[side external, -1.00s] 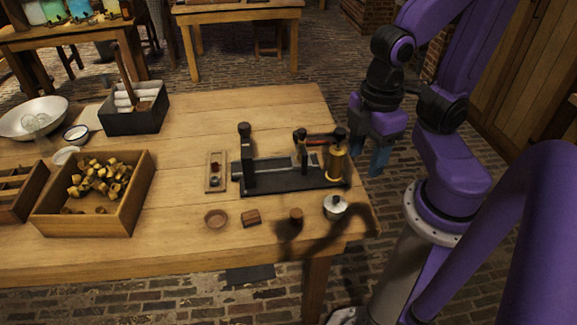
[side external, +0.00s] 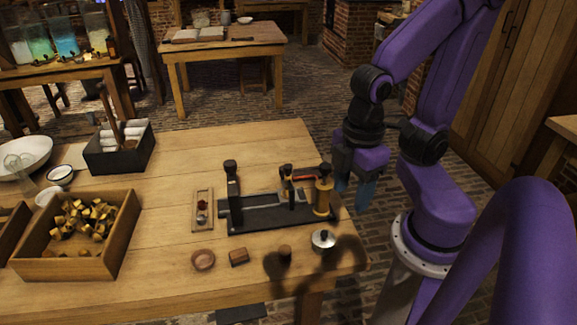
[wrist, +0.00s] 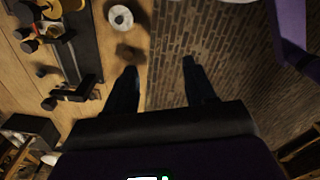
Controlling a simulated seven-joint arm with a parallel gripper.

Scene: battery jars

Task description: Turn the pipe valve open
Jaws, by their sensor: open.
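No part can be clearly made out as a pipe valve. A black bench fixture (side external: 262,220) stands near the table's right end, with dark upright posts, a brass cylinder (side external: 323,199) and a reddish bar (side external: 301,177). Part of the fixture (wrist: 86,50) shows at the left of the wrist view. My gripper (side external: 351,197) hangs right of the fixture, beside the table's right edge. In the wrist view its two dark fingers (wrist: 159,66) are spread apart with nothing between them, above the table edge and brick floor.
A wooden crate (side external: 118,240) holds several brass-coloured pieces. Bare tabletop lies behind the fixture.

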